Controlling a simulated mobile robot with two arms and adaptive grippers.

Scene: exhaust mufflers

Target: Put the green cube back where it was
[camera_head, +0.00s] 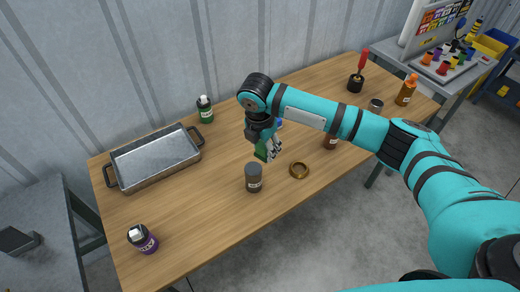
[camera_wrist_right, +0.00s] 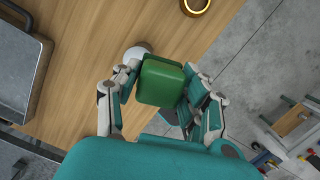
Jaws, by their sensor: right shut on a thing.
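The green cube (camera_wrist_right: 160,82) is between the fingers of my right gripper (camera_wrist_right: 165,92) in the right wrist view. In the head view the right gripper (camera_head: 268,150) is shut on the green cube (camera_head: 261,152), above the middle of the wooden table (camera_head: 205,212). The gripper hides part of the cube. My left gripper is not in view.
A metal tray (camera_head: 155,158) with handles stands at the left. A purple-labelled bottle (camera_head: 142,238) and a green bottle (camera_head: 205,109) stand farther off. Table is clear between tray and dark bottle.

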